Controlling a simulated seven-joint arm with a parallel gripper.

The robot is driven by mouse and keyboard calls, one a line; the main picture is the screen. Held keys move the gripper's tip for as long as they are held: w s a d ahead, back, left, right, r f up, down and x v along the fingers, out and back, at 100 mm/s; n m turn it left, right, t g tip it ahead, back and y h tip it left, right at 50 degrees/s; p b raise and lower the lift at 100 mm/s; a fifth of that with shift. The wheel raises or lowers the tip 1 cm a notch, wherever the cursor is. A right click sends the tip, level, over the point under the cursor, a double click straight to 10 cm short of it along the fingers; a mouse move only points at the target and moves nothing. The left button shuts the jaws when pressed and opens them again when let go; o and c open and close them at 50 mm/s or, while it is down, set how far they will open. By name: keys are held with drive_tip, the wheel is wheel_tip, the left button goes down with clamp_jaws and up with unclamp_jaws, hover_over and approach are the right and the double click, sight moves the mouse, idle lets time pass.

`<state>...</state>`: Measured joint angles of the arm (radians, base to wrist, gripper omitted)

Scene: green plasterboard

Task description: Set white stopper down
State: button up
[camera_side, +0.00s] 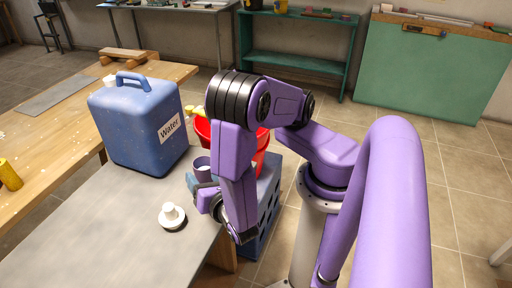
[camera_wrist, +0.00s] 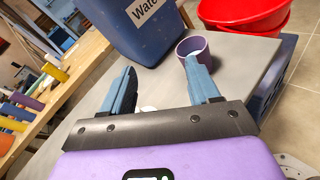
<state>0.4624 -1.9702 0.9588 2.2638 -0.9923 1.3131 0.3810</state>
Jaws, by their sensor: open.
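The white stopper (camera_side: 170,211) rests upright on the grey table, on a small round white base with a dark edge. My gripper (camera_side: 194,186) is low over the table, to the right of the stopper and apart from it. In the wrist view, my gripper (camera_wrist: 160,68) has its blue fingers spread with nothing between the tips. A small white patch (camera_wrist: 148,108), perhaps the stopper, shows low between the fingers, mostly hidden by the gripper body. A purple cup (camera_side: 202,167) stands just behind the fingers; it also shows by the right fingertip (camera_wrist: 193,43).
A blue water jug (camera_side: 140,122) stands at the table's back. Red tubs (camera_side: 262,150) sit on a blue crate (camera_side: 268,190) beyond the table's right edge. A wooden bench (camera_side: 60,130) is on the left. The grey table's front left (camera_side: 90,240) is clear.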

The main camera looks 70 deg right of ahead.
drive_tip(key=s+d+r+m+g+y, duration=0.2)
drive_tip(key=s+r+m+g+y, duration=0.8)
drive_tip(key=s+r+m+g, duration=0.1)
drive_tip(key=shift+s+d+r+m+g, duration=0.4)
drive_tip(key=shift+s+m+g, duration=0.15)
drive_tip(key=shift+s, duration=0.2)
